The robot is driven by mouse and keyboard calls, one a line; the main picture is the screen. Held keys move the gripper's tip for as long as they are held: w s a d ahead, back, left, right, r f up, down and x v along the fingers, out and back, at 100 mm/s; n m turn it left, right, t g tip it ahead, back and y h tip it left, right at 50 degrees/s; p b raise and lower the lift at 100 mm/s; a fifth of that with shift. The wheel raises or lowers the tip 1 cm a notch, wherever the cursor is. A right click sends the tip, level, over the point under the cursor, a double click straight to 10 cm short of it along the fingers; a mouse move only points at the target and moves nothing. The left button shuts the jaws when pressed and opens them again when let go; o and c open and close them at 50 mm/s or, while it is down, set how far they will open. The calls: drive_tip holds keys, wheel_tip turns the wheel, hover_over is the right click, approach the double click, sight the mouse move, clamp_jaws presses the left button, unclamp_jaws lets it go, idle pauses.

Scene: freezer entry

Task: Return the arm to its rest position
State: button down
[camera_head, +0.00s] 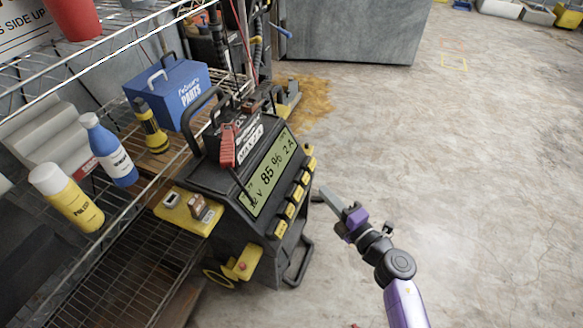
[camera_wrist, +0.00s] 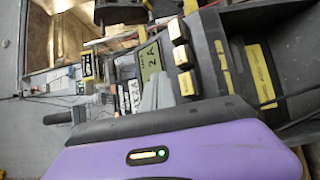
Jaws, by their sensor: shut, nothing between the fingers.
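My gripper (camera_head: 331,199) is shut and empty at the end of my purple and grey arm. In the head view it points up and left, just right of a black battery charger (camera_head: 222,193). I cannot tell whether it touches the charger. In the wrist view the grey fingers of my gripper (camera_wrist: 158,92) show in front of the charger's display (camera_wrist: 149,60). The purple gripper body fills the lower part of that view.
A wire shelf (camera_head: 118,258) on the left holds a blue parts box (camera_head: 178,92), a yellow flashlight (camera_head: 151,128), a blue bottle (camera_head: 108,150) and a yellow bottle (camera_head: 66,198). A grey cabinet (camera_head: 350,30) stands behind.

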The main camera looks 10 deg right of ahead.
drive_tip(key=s+d+r+m+t+h, duration=0.2)
drive_tip(key=s+r+m+t+h, duration=0.1)
drive_tip(key=s+r+m, duration=0.4)
drive_tip(key=s+a+r+m+g+h, duration=0.1)
drive_tip(key=s+a+r+m+g, duration=0.15)
drive_tip(key=s+m, duration=1)
drive_tip(key=s+a+r+m+g+h, duration=0.1)
drive_tip(key=s+r+m+g+h, duration=0.15)
drive_tip(key=s, duration=1.95)
wheel_tip(320, 180, up, 24)
drive_tip(key=p, duration=2.4)
drive_tip(key=shift+d+y, duration=0.15)
drive_tip(key=shift+y, duration=0.3)
